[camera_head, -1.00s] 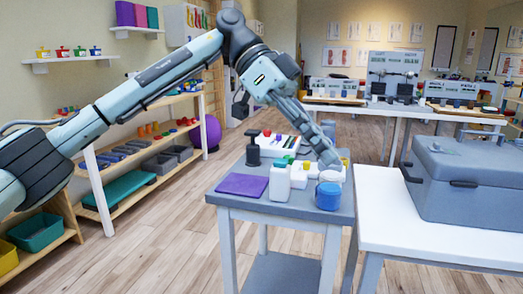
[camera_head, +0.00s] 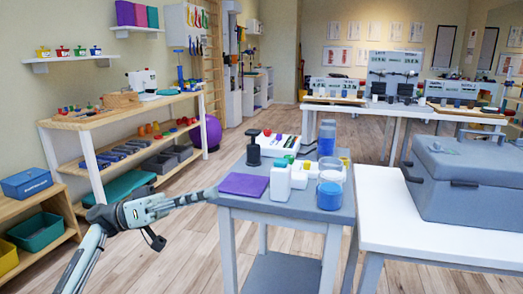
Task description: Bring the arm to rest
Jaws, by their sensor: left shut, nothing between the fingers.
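My left arm comes in low from the bottom left. Its gripper (camera_head: 208,194) points right and is shut and empty. In the picture the fingertips lie at the left edge of the small grey side table (camera_head: 318,213); I cannot tell whether they touch it or stay in front of it. My right gripper is not in view.
A grey case (camera_head: 470,195) stands on a white table at right. Wooden shelves (camera_head: 85,121) line the left. Floor between is clear.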

